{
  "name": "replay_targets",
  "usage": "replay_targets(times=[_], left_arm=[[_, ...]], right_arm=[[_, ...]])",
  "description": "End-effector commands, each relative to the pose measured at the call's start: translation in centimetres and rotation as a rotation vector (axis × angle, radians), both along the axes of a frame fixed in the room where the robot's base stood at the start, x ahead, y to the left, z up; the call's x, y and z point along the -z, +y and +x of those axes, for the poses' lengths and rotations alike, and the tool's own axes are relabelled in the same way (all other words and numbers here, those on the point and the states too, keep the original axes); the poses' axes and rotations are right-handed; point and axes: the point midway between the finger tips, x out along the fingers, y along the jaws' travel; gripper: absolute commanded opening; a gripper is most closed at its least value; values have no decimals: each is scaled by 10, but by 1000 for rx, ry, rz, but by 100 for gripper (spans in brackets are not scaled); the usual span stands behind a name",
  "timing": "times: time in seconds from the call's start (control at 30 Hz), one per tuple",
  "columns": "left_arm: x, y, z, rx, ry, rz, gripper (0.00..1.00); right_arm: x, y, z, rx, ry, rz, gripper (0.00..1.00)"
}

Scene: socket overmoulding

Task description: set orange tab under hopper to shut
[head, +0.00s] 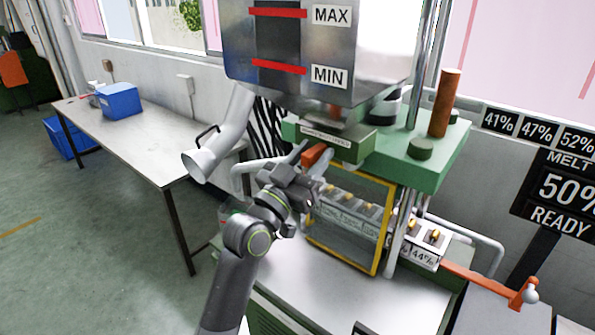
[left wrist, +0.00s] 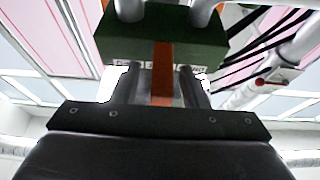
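The orange tab (head: 315,154) sticks out from the green block (head: 345,142) under the metal hopper (head: 335,75). My left gripper (head: 311,163) is at the tab, its fingers pointing up towards the block. In the left wrist view the tab (left wrist: 162,76) stands between the two dark fingers (left wrist: 161,88), with a visible gap on either side. The left gripper is open and does not appear to grip the tab. The tab's inner end is hidden in the block. My right gripper is in neither view.
A yellow-framed clear guard (head: 383,230) stands just below and right of my left gripper. A pale angled pipe (head: 222,140) is to its left. A table (head: 150,142) with a blue bin (head: 120,101) stands further left. A melt display (head: 563,190) is at right.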

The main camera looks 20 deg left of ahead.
Motion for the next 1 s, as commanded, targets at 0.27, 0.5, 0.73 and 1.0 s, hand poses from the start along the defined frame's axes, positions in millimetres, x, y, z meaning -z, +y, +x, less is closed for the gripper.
replay_targets(times=[0.27, 0.5, 0.73, 1.0], left_arm=[[21, 13, -36, -2, 0, 3, 40], [43, 31, -87, -2, 1, 6, 40], [60, 45, -129, -1, 2, 6, 40], [66, 52, -149, -2, 0, 4, 40]], right_arm=[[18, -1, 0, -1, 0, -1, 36], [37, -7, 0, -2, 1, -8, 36], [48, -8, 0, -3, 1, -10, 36], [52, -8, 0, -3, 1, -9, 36]])
